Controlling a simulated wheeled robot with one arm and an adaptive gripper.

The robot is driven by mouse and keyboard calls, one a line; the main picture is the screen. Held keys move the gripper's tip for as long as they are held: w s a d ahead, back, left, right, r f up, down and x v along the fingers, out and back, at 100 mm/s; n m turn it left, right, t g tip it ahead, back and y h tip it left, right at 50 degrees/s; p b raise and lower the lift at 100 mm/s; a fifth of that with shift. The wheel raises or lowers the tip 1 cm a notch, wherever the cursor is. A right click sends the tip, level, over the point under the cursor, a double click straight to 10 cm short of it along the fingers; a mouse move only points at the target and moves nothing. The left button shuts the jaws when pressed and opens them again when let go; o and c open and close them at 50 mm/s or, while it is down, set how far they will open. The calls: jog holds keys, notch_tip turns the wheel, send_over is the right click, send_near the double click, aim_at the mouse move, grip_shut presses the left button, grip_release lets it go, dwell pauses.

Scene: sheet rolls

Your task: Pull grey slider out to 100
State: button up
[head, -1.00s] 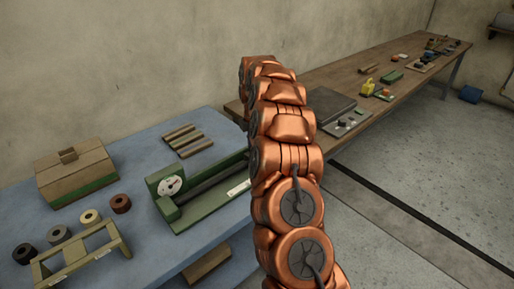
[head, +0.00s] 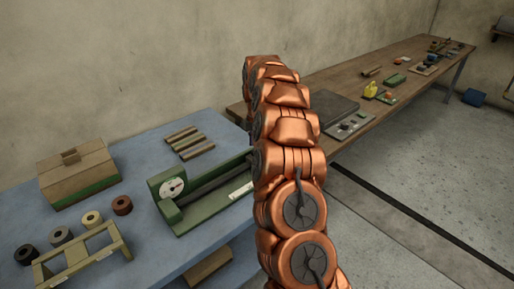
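I cannot make out a grey slider for certain. A green device (head: 203,213) with a round white dial (head: 172,187) and a dark rail (head: 220,183) stands on the blue table. Its right end is hidden behind my copper-coloured arm. A dark grey flat box (head: 330,107) sits on the wooden table behind my arm, and a grey panel with small parts (head: 349,128) lies in front of it. My gripper is not visible; the arm runs up the middle of the view and its far end is hidden.
The blue table (head: 150,240) also holds a wooden box with a green base (head: 78,178), several rolls, a wooden rack (head: 80,256) and wooden strips (head: 190,143). The long wooden table (head: 395,68) carries small items, including a yellow object (head: 370,90).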

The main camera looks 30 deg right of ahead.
notch_tip(320, 180, up, 11)
dwell(0.5)
jog(key=shift+c, duration=0.3)
